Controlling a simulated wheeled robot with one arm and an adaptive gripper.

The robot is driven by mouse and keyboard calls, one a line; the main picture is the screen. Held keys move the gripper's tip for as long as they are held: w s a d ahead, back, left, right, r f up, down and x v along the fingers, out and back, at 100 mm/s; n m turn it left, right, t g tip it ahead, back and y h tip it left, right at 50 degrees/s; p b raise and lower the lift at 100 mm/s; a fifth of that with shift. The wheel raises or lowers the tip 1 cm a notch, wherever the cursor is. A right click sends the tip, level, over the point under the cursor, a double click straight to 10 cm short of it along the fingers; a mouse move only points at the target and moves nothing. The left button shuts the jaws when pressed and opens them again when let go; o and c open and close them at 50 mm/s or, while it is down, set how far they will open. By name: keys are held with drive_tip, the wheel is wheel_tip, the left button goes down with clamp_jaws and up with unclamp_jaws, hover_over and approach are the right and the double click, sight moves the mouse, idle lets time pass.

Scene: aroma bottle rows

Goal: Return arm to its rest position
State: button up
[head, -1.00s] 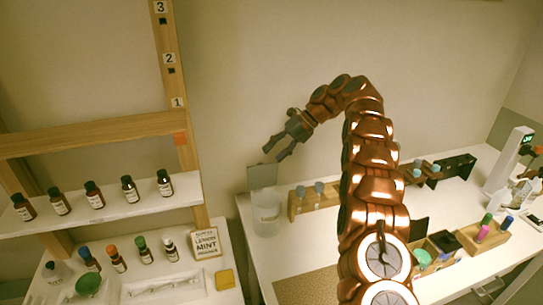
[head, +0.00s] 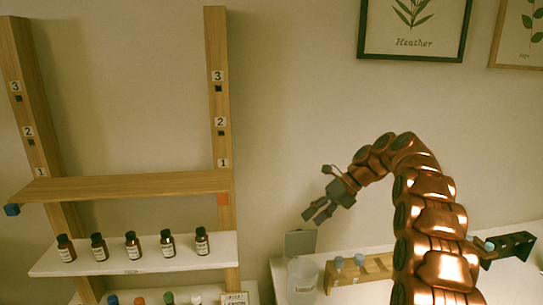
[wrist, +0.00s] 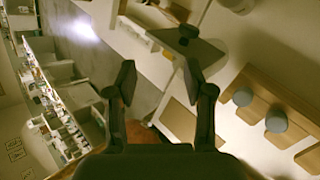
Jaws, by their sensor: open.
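My gripper (head: 318,212) is at the end of my copper-coloured arm, which arches up and over to the left in the head view. The gripper hangs in the air, tilted down and left, above a clear container with a grey lid (head: 300,243). Its two dark fingers are apart with nothing between them. The wrist view shows the open gripper (wrist: 165,85) from behind, with counter and floor beyond the fingers.
A wooden rack (head: 340,277) with grey-topped items stands right of the container. On the left, a wooden shelf frame holds a white shelf (head: 135,267) with several brown bottles (head: 131,244). A framed Heather picture (head: 413,55) hangs above. The air around the gripper is free.

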drive_tip(key=s+a+r+n+g+h, duration=0.1)
drive_tip(key=s+a+n+h, duration=0.1)
drive_tip(key=s+n, duration=0.7)
drive_tip(key=s+a+n+h, duration=0.15)
drive_tip(key=s+n, duration=0.45)
drive_tip(key=s, duration=0.8)
drive_tip(key=s+d+f+n+h, duration=0.1)
drive_tip(key=s+d+f+n, duration=0.1)
drive_tip(key=s+n, duration=0.3)
drive_tip(key=s+d+f+n+h+b, duration=0.1)
drive_tip(key=s+d+f+n+h, duration=0.1)
drive_tip(key=s, duration=1)
drive_tip(key=s+d+f+n+h, duration=0.2)
drive_tip(key=s+d+f+n, duration=0.2)
drive_tip(key=s+n, duration=0.4)
drive_tip(key=shift+s+f+b, duration=0.35)
drive_tip(key=shift+s+f, duration=0.2)
drive_tip(key=shift+s, duration=0.05)
drive_tip(key=shift+c, duration=0.4)
